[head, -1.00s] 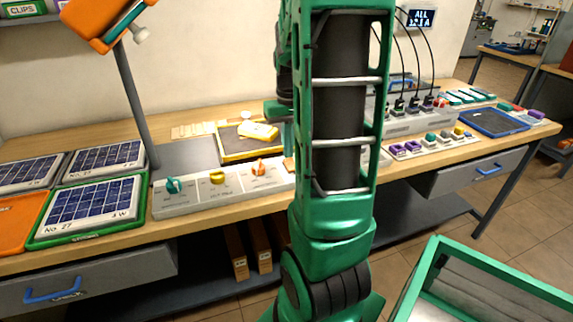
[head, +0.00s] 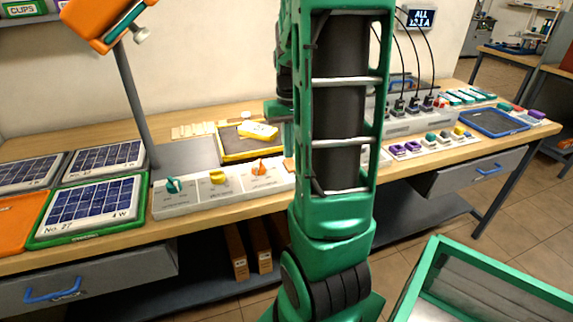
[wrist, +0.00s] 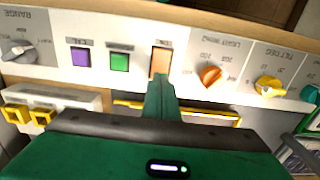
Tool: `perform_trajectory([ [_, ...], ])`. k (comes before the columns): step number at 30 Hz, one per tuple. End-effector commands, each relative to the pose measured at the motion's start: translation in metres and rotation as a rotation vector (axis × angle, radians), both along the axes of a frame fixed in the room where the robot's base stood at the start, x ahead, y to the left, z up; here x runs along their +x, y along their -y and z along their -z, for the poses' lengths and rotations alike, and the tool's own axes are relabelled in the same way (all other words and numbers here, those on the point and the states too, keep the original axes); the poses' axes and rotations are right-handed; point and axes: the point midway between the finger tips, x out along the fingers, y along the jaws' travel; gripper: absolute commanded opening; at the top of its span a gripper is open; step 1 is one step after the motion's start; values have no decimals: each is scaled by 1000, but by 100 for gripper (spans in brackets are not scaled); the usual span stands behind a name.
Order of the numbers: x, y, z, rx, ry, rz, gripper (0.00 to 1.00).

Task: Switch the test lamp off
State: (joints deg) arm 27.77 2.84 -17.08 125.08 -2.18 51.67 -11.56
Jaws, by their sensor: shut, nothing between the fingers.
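The test lamp (head: 105,22) is an orange housing on a grey post at the upper left in the head view. Whether it is lit cannot be told. A grey-white control panel (head: 190,205) runs along the bench front. In the wrist view the panel appears upside down, with an orange rocker switch (wrist: 160,62) at its middle. My gripper (wrist: 161,82) is shut and empty, with its tips at the near edge of this rocker. Whether they touch it cannot be told. In the head view my arm hides the gripper.
Beside the rocker are an orange knob (wrist: 209,75), a yellow knob (wrist: 270,87), a green button (wrist: 119,62) and a purple button (wrist: 81,57). A yellow-rimmed tray (head: 232,157) lies behind the panel. A green-framed solar panel (head: 87,208) lies at left.

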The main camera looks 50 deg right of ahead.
Motion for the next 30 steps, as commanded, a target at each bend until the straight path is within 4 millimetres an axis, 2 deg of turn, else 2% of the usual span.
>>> perform_trajectory([
  [30,0,0,10,0,0,0,0],
])
